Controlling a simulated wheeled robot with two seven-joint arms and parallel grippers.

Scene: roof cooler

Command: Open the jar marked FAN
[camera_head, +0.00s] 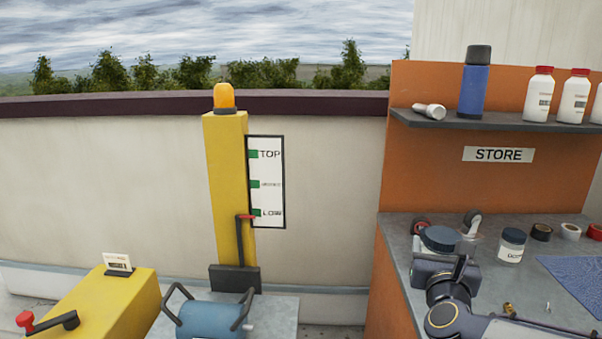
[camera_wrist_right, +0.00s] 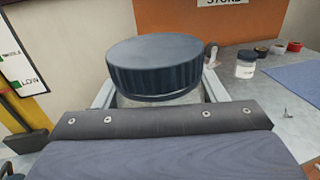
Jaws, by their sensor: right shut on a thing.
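A jar with a wide, ridged dark blue-grey lid (camera_wrist_right: 157,62) fills the middle of the right wrist view, its clear body (camera_wrist_right: 160,103) showing just below. The lid sits on top and looks level. In the head view the lid (camera_head: 439,238) shows behind my right gripper (camera_head: 447,268) on the grey bench. My right gripper is shut on the jar, one finger on each side; whether the fingers bear on the lid's edge or the body is unclear. No FAN label is visible; the jar's front is hidden. My left gripper is out of view.
A smaller jar (camera_head: 512,245) with a dark lid stands to the right, with tape rolls (camera_head: 541,232) behind and a blue mat (camera_head: 575,275) beside. A shelf (camera_head: 505,121) with bottles is above. A yellow post (camera_head: 229,190) stands left of the bench.

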